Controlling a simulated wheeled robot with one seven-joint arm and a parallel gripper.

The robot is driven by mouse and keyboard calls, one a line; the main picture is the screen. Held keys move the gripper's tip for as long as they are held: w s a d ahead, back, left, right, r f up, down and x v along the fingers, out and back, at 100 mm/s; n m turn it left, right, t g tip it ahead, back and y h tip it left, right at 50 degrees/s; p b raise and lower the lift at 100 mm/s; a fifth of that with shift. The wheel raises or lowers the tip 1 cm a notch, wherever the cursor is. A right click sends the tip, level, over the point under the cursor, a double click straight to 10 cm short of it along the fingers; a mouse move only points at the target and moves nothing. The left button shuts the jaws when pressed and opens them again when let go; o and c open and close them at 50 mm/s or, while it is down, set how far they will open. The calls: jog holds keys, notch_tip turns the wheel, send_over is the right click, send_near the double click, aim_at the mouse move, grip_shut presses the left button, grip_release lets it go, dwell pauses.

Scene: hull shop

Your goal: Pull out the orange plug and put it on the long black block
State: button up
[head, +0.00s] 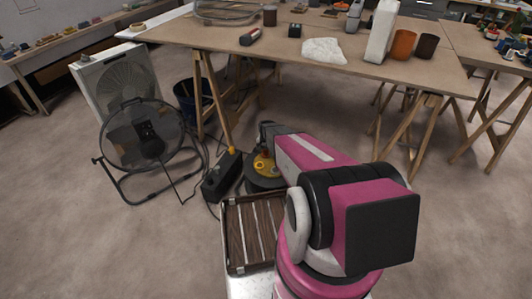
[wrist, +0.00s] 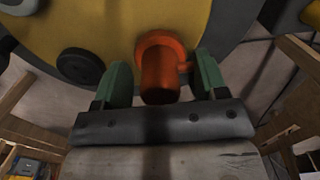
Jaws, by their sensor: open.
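The orange plug (wrist: 160,78) sticks out of a yellow disc face (wrist: 95,25) with a dark rim in the wrist view. My gripper (wrist: 163,66) is open, with its green fingers on either side of the plug. A gap shows beside each finger, so the plug is not clamped. In the head view the round yellow and black machine (head: 264,179) stands on the floor below my arm, and the plug cannot be made out there. A long black block (head: 222,178) lies on the floor just left of the machine, with a small yellow piece by its far end.
A slatted brown crate (head: 229,236) is in front of the machine. A black round fan (head: 150,145) and a white box fan (head: 117,82) stand to the left. A trestle table (head: 400,68) with cups and tools stands behind. A dark bucket (head: 193,103) is under it.

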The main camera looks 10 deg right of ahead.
grip_shut()
jog(key=shift+r, duration=0.2)
jog(key=shift+r, duration=2.85)
